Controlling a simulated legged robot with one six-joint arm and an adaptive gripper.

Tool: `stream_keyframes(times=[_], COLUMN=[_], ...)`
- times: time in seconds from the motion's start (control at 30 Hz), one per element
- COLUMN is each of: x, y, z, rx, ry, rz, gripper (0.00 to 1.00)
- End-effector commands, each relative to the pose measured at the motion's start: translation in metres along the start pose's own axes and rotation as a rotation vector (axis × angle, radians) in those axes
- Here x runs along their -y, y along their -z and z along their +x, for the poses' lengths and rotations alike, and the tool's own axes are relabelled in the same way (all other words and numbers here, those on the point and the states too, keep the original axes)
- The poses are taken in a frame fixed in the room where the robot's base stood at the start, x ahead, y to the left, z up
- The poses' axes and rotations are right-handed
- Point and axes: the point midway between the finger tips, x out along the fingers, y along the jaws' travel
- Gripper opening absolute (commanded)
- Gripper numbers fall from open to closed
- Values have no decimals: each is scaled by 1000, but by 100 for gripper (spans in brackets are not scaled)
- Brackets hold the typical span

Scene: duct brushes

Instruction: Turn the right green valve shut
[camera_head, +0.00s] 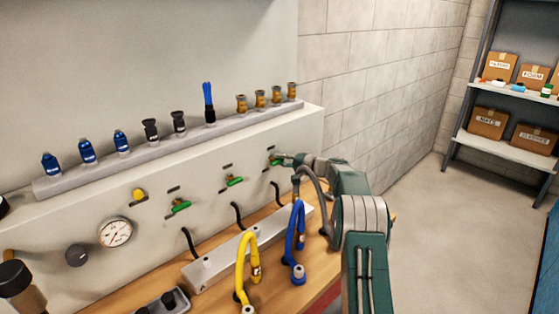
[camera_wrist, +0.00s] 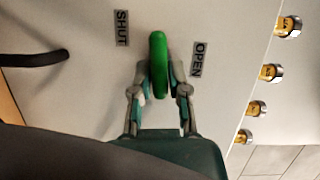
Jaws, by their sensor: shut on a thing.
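The right green valve (camera_head: 275,162) is on the pale panel, the farthest right of three green valves in the head view. In the wrist view its green handle (camera_wrist: 158,62) stands upright in the picture, between a SHUT label (camera_wrist: 122,28) on the left and an OPEN label (camera_wrist: 198,60) on the right. My gripper (camera_wrist: 162,88) is shut on the handle, with one finger on each side of its lower part. In the head view my gripper (camera_head: 284,159) reaches the valve from the right and partly hides it.
Two other green valves, the middle one (camera_head: 234,181) and the left one (camera_head: 180,206), sit left on the panel. A blue hose (camera_head: 299,232) and a yellow hose (camera_head: 246,259) stand in front. Brass fittings (camera_head: 261,98) line the ledge above. The floor at right is clear.

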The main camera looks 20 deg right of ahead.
Motion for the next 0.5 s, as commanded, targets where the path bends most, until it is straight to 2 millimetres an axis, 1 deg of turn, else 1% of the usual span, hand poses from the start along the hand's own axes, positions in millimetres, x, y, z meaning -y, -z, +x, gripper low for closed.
stream_keyframes(times=[0.03,0.23,0.5], x=[-6,-7,-8], y=[1,1,1], z=[-1,-1,-2], rx=[-5,-5,-6], ry=[2,27,37], rz=[28,89,115], gripper=[0,0,0])
